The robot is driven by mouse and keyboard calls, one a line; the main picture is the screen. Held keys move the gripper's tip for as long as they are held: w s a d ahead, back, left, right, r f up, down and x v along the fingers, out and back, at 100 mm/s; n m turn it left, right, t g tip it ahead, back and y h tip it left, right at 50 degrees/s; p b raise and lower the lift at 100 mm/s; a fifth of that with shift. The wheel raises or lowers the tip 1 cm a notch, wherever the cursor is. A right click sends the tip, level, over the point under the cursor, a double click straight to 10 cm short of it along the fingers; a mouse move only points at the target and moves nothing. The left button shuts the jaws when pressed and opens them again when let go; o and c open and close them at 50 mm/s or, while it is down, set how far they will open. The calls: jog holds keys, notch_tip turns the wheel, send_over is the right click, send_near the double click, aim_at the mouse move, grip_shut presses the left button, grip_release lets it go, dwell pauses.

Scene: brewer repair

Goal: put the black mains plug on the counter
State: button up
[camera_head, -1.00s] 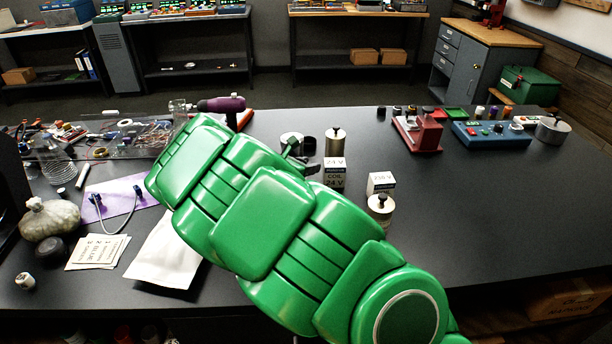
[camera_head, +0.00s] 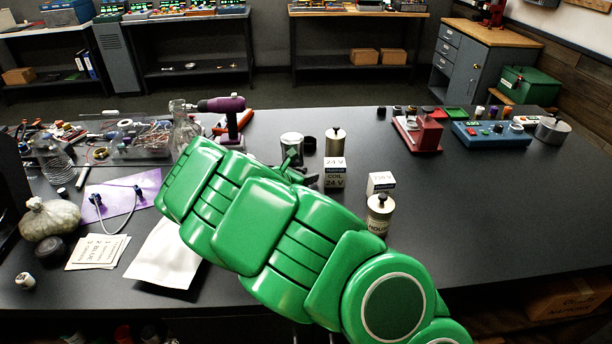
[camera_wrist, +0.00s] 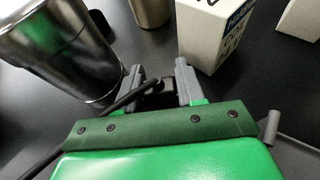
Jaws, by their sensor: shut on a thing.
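My gripper (camera_wrist: 160,74) is shut on a small black thing, seemingly the black mains plug (camera_wrist: 165,89), between its two grey fingers. A thin black cable runs from there to the lower left of the wrist view. In the head view my gripper (camera_head: 298,172) is partly hidden behind my green arm, and the plug cannot be made out. The dark counter (camera_head: 480,210) lies under it. The fingers are just beside a shiny metal can (camera_wrist: 65,60) and a white coil box (camera_wrist: 212,35). I cannot tell whether the plug touches the counter.
The can (camera_head: 291,150) and coil box (camera_head: 335,173) flank the gripper, with a metal cylinder (camera_head: 335,142) behind. A second white box (camera_head: 381,183) and a knobbed jar (camera_head: 378,213) stand to the right. A glass bottle (camera_head: 184,130) stands left. The right half of the counter is mostly clear.

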jog(key=shift+f, duration=0.15)
jog(key=o, duration=0.8)
jog(key=shift+c, duration=0.2)
jog(key=shift+r, duration=0.2)
jog(key=shift+v, duration=6)
